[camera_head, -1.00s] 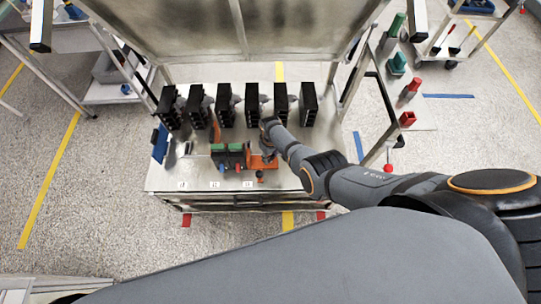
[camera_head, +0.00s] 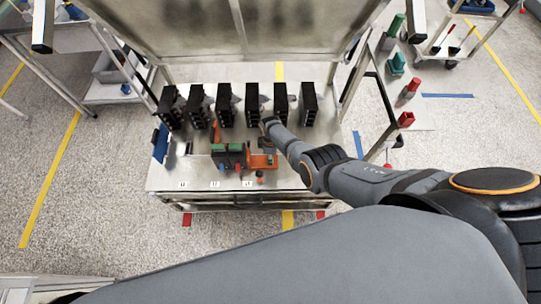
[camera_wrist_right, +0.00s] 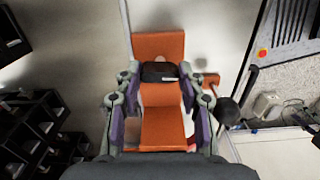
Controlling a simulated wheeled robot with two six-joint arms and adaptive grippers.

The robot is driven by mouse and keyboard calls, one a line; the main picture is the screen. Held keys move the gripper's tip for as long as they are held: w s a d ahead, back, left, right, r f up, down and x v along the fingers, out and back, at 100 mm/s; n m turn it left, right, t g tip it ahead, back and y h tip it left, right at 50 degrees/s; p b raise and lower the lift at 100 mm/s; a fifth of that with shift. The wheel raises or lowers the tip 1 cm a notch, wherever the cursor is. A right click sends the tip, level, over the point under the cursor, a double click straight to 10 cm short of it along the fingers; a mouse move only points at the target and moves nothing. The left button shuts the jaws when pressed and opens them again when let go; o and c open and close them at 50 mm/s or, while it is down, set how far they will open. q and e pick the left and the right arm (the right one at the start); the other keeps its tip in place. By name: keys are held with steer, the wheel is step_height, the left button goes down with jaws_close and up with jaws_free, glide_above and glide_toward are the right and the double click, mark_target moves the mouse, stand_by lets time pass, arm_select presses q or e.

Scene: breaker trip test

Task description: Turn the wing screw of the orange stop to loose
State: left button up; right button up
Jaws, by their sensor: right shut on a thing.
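The orange stop (camera_head: 261,161) sits on the bench beside the green block at its front middle. In the right wrist view the orange stop (camera_wrist_right: 162,127) lies below my right gripper (camera_wrist_right: 159,76). The fingers with purple pads are shut on a small black part with a light mark, which looks like the wing screw (camera_wrist_right: 157,72). A black ball knob (camera_wrist_right: 228,109) sits to the right of the stop. In the head view the right arm reaches in from the right and its wrist hides most of the gripper. My left gripper is not in view.
Several black breaker modules (camera_head: 253,104) stand in a row behind the stop. A green block (camera_head: 227,154) with red and blue parts sits left of it. White labels lie along the front of the bench (camera_head: 163,180). A blue item (camera_head: 160,143) stands at the left.

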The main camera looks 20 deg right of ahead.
steer(key=shift+s+n, duration=0.1)
steer(key=shift+n, duration=0.4)
steer(key=o, duration=1.2)
steer(key=shift+c, duration=0.2)
steer(key=shift+r, duration=0.15)
steer(key=shift+r, duration=0.25)
step_height(320, 180, up, 11)
